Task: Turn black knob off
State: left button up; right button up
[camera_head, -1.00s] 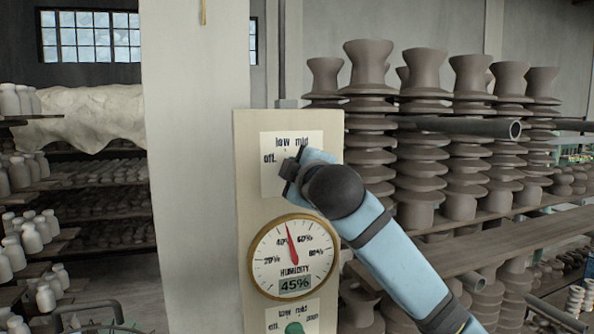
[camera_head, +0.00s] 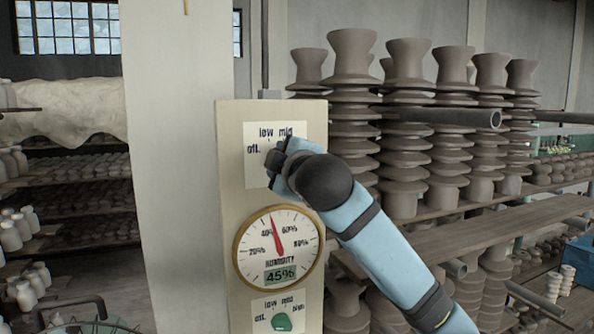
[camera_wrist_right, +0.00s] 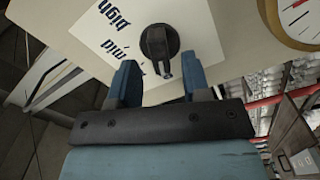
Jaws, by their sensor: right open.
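The black knob (camera_wrist_right: 160,42) sits on a white label (camera_wrist_right: 108,45) in the right wrist view, with "mid" and "high" lettering beside it. In the head view the knob is hidden behind my right gripper (camera_head: 278,165), in front of the upper "low mid" label (camera_head: 258,135). In the wrist view my right gripper (camera_wrist_right: 161,80) is open, its two blue fingers either side of the knob's line and just short of it, with no contact visible. My left gripper is not in view.
Below the knob the panel (camera_head: 230,180) carries a round humidity gauge (camera_head: 277,248) reading 45% and a green knob (camera_head: 282,322). A pipe end (camera_head: 495,119) and stacked clay ware (camera_head: 405,150) stand to the right. Shelves of pale bottles (camera_head: 70,210) are at the left.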

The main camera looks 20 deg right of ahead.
jog(key=s+b, duration=0.3)
jog(key=s, duration=0.9)
jog(key=shift+s+d, duration=0.2)
jog(key=shift+d, duration=0.05)
jog(key=w+a+f+m+g+y, duration=0.1)
jog(key=w+f, duration=0.2)
jog(key=f, duration=0.6)
jog(key=w+a+f+m+g+y, duration=0.1)
jog(key=w+f, duration=0.2)
jog(key=f, duration=0.7)
notch_tip(320, 180, down, 20)
jog(key=s+m+g+y, duration=0.1)
jog(key=s+m+g, duration=0.1)
jog(key=m, duration=0.1)
jog(key=s+d+f+m+g, duration=0.1)
jog(key=s+f+m, duration=0.2)
jog(key=s+f, duration=0.9)
jog(key=s+d+f+m+g, duration=0.1)
jog(key=s+f+m+g, duration=0.1)
jog(key=s+f, duration=1)
notch_tip(320, 180, down, 6)
jog(key=shift+s+d+r+m+h, duration=0.15)
jog(key=shift+s+d+m+h, duration=0.15)
jog(key=shift+m, duration=0.2)
